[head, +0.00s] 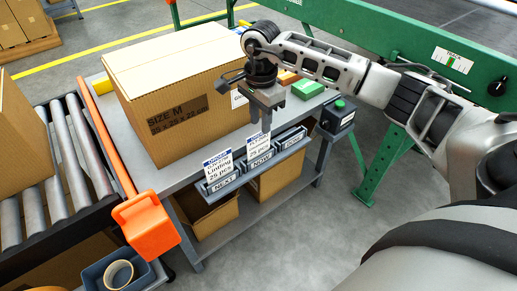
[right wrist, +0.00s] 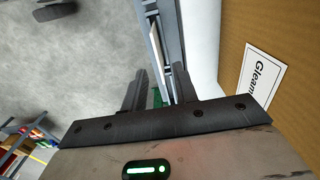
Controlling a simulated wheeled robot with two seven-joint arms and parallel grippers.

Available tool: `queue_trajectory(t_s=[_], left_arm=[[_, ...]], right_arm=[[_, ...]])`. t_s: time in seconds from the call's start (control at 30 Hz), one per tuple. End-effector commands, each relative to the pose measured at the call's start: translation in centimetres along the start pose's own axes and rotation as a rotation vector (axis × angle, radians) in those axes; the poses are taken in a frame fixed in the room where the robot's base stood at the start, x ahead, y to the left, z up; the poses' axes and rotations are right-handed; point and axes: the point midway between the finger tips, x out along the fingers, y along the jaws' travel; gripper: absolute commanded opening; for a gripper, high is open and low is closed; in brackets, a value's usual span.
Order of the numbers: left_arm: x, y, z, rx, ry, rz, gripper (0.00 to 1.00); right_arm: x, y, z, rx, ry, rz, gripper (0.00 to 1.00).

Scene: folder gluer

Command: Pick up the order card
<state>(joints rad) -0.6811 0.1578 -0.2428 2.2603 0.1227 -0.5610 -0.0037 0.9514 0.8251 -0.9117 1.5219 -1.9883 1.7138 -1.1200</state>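Two white order cards stand upright in a grey rack (head: 228,185) on the table's front edge. One card (head: 218,168) is in the slot marked NEXT; the other card (head: 258,150) is in the slot marked NOW. The slot at the rack's right end shows no card. My right gripper (head: 264,122) is just above the NOW card, pointing down, and partly covers its top. In the right wrist view my right gripper (right wrist: 160,88) has its fingers apart, with a thin white card edge (right wrist: 155,42) beyond the gap. I cannot tell whether they touch. My left gripper is out of view.
A large SIZE M carton (head: 178,110) stands on the table behind the rack. A green-button box (head: 337,115) is at the table's right corner. An orange bar (head: 118,165) and roller conveyor (head: 80,165) lie left.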

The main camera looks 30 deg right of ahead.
Motion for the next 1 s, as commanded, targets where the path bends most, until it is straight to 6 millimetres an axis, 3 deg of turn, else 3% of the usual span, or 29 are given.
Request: queue_trajectory(t_s=[0.1, 0.37, 0.63, 0.9, 1.0], left_arm=[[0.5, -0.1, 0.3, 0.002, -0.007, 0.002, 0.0], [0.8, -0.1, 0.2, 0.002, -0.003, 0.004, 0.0], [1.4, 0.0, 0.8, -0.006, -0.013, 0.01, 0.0], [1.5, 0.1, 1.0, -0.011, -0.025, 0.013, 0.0], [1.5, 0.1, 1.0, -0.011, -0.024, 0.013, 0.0]], right_arm=[[1.7, 0.0, 0.0, 0.001, -0.001, 0.001, 0.29], [3.1, 0.1, 0.2, -0.001, -0.001, 0.002, 0.29], [7.0, 0.2, 0.6, 0.0, -0.001, 0.003, 0.29], [7.4, 0.1, 0.6, 0.0, 0.0, -0.001, 0.29], [7.4, 0.1, 0.6, 0.0, 0.0, -0.001, 0.01]])
